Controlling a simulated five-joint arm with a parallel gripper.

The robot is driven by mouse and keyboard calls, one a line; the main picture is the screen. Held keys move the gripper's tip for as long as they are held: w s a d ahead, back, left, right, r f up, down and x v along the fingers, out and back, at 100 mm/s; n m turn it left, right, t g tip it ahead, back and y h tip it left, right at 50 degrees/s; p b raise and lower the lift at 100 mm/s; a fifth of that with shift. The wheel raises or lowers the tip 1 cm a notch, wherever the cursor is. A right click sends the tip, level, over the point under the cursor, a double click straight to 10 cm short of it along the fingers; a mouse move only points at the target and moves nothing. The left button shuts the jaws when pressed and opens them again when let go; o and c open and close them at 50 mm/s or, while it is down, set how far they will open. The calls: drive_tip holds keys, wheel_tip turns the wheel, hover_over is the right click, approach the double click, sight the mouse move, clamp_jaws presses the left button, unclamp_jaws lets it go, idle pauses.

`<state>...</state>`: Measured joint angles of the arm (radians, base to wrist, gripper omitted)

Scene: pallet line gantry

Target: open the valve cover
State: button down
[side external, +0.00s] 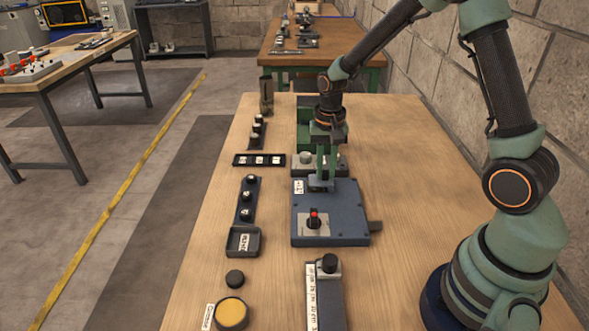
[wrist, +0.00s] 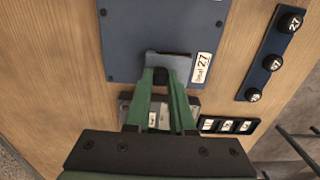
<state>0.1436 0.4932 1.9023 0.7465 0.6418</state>
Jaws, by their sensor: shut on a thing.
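A blue-grey box (side external: 345,205) lies on the bench, with a label beside a small raised blue-grey cover piece (side external: 318,187) at its far edge. This piece, which I take for the valve cover, also shows in the wrist view (wrist: 170,56), beside the label (wrist: 202,67). My gripper (side external: 327,181) reaches down to it, and its green fingers (wrist: 165,76) are shut on its edge, with a dark part showing between them. The fingers hide part of the cover. A red-tipped knob (side external: 314,215) stands on a pale plate on the box.
A grey unit with a pale knob (side external: 305,158) stands just beyond the box. To the left are a black three-part strip (side external: 259,160), a strip of black knobs (side external: 247,199) and a dark tray (side external: 243,240). A yellow round button (side external: 231,314) is nearer.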

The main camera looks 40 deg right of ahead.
idle(0.6)
drive_tip(key=s+d, duration=0.4)
drive_tip(key=d, duration=0.1)
drive_tip(key=shift+s, duration=0.35)
drive_tip(key=shift+a, duration=0.1)
drive_tip(key=c, duration=0.8)
unclamp_jaws()
drive_tip(key=shift+o, duration=0.2)
drive_tip(key=shift+r, duration=0.1)
wheel_tip(320, 180, up, 12)
